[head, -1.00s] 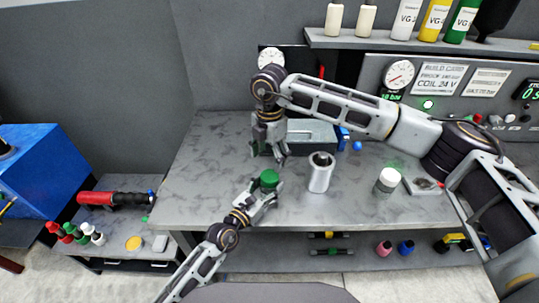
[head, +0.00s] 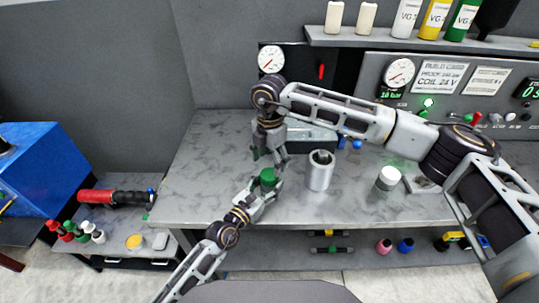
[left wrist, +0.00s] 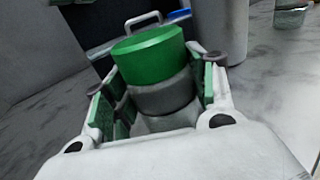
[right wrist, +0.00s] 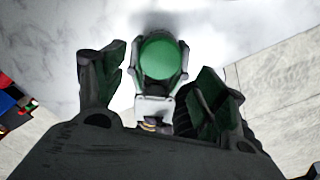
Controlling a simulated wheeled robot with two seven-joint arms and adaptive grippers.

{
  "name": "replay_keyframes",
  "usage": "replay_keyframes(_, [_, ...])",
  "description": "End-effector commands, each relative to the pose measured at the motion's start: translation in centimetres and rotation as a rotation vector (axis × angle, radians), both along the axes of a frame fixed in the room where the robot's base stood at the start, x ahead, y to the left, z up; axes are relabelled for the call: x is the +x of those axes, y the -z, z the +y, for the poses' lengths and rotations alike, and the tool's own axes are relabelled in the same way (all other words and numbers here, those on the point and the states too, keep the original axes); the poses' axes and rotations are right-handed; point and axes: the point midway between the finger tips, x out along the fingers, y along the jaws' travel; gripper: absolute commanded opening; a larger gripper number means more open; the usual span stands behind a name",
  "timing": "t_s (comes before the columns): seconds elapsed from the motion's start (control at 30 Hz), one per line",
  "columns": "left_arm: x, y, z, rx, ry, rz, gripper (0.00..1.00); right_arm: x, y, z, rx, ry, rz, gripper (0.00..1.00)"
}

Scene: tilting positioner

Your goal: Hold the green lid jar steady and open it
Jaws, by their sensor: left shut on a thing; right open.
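The green lid jar has a green lid (head: 267,176) and a dark grey body (left wrist: 163,97). My left gripper (left wrist: 158,108) is shut around the jar's body, below the lid, and holds it upright near the front of the bench. My right gripper (head: 268,157) is open, pointing down, just behind and above the lid in the head view. In the right wrist view the lid (right wrist: 160,58) shows ahead between the open fingers (right wrist: 160,85), which do not visibly touch it. Part of the jar's body is hidden by the left fingers.
A grey metal cup (head: 320,171) stands right of the jar on the grey bench (head: 205,165). A white-topped jar (head: 388,178) stands further right. A grey box (head: 312,138) lies behind my right gripper. The bench's left part is clear.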

Motion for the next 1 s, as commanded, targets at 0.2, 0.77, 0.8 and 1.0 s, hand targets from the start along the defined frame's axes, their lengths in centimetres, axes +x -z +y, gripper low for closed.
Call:
replay_keyframes(0.2, [0.0, 0.0, 0.0, 0.001, 0.000, 0.001, 0.00, 0.0, 2.7, 0.0, -0.001, 0.000, 0.002, 0.71])
replay_keyframes(0.77, [0.0, 0.0, 0.0, 0.001, 0.000, 0.001, 0.00, 0.0, 5.2, 0.0, -0.001, 0.000, 0.001, 0.71])
replay_keyframes(0.8, [0.0, 0.0, 0.0, 0.001, 0.000, 0.001, 0.00, 0.0, 5.2, 0.0, -0.001, 0.000, 0.001, 0.71])
replay_keyframes(1.0, [0.0, 0.0, 0.0, 0.001, 0.000, 0.001, 0.00, 0.0, 5.2, 0.0, -0.001, 0.000, 0.001, 0.56])
